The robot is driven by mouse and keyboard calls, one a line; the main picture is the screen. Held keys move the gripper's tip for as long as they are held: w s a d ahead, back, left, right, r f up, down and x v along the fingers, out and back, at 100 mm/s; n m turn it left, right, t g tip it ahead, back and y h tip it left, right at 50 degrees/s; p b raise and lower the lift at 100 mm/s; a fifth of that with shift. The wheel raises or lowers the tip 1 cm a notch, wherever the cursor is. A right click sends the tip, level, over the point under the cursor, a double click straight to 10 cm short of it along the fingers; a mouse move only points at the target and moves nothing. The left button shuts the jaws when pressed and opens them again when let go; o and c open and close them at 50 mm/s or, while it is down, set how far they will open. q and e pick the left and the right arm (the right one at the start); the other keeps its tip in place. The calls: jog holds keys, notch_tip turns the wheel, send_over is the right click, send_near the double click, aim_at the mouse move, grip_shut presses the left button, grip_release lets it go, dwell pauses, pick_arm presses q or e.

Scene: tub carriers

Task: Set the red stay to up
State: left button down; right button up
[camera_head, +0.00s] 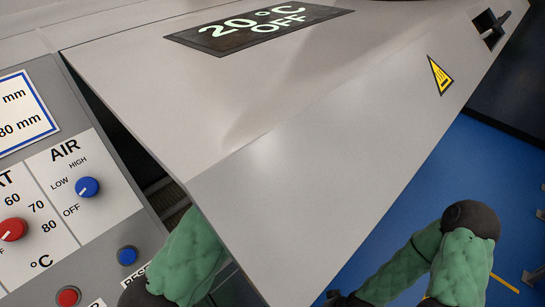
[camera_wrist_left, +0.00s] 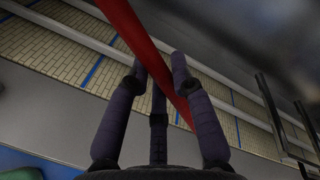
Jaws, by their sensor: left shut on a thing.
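The red stay (camera_wrist_left: 132,30) is a long red bar. In the left wrist view it slants from the top edge down to the right and passes between the dark fingers of my left gripper (camera_wrist_left: 158,66). The gripper is shut on it, with fingers on both sides of the bar. The bar's upper end runs out of the picture, and its lower part goes behind the right finger. In the head view my left gripper and the stay are hidden behind the large grey hood (camera_head: 330,150). My right gripper does not show; only parts of my right arm do.
A control panel (camera_head: 108,213) with a blue AIR knob (camera_head: 87,187), a red heat knob (camera_head: 12,229) and buttons stands at the left. The hood's display (camera_head: 258,27) reads 20 °C OFF. A yellow hot-surface label (camera_head: 440,76) is on the hood. Blue floor (camera_head: 420,180) lies to the right.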

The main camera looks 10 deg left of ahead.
pick_arm(q)
jog(key=c, duration=1.1)
grip_release()
jog(key=shift+o, duration=0.2)
jog(key=shift+d, duration=0.1)
jog(key=v, duration=1.2)
jog(key=shift+f, duration=0.1)
